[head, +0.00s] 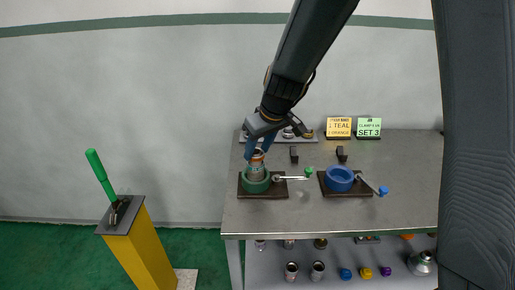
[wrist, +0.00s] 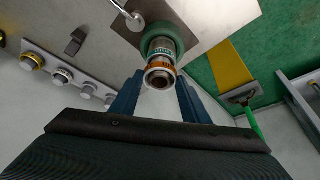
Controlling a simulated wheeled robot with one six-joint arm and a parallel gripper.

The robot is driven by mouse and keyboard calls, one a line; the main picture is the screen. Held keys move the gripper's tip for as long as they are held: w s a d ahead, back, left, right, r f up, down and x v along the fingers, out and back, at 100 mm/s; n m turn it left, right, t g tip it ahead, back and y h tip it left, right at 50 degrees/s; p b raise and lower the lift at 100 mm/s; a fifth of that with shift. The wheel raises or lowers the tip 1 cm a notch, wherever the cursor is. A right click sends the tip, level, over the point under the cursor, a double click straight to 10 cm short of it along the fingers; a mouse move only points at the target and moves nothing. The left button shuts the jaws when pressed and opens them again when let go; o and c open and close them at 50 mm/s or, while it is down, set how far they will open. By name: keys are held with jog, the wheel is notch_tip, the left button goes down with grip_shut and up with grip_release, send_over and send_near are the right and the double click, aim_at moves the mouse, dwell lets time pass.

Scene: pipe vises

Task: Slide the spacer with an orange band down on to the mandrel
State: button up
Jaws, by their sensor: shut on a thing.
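The spacer with an orange band (wrist: 161,69) is between the two blue fingers of my gripper (wrist: 159,82), which is shut on it. Its open, dark bore faces the wrist camera. A teal-banded piece (wrist: 161,52) shows directly beyond it, in line, above the green vise (wrist: 157,43). In the head view my gripper (head: 259,148) is over the left, green vise (head: 256,186), and the banded column (head: 256,169) stands upright in that vise. The mandrel is hidden; I cannot tell whether the orange spacer is around it or just above it.
A blue vise (head: 339,179) stands empty to the right on the bench (head: 300,218). A rack (head: 315,137) with several fittings is at the back. Signs read 1 TEAL 2 ORANGE (head: 339,127) and SET 3 (head: 368,127). A yellow pedestal (head: 140,249) with a green lever stands left.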

jog(key=shift+f+b, duration=0.9)
jog(key=shift+f, duration=0.1)
jog(key=o, duration=1.1)
jog(key=shift+r, duration=0.1)
jog(key=v, duration=0.7)
jog(key=shift+s+r+b, duration=0.2)
jog(key=shift+r+b, duration=0.1)
jog(key=shift+d, duration=0.15)
jog(key=s+d+f+m+g+h, duration=0.1)
jog(key=s+d+f+m, duration=0.2)
jog(key=s+d, duration=0.4)
jog(key=s+d+f+m+g+h, duration=0.1)
jog(key=s+d+f+m, duration=0.3)
jog(key=s, duration=0.8)
jog(key=d+f+g, duration=0.1)
jog(key=d+f, duration=0.1)
jog(key=d, duration=0.1)
jog(key=shift+d+h, duration=0.3)
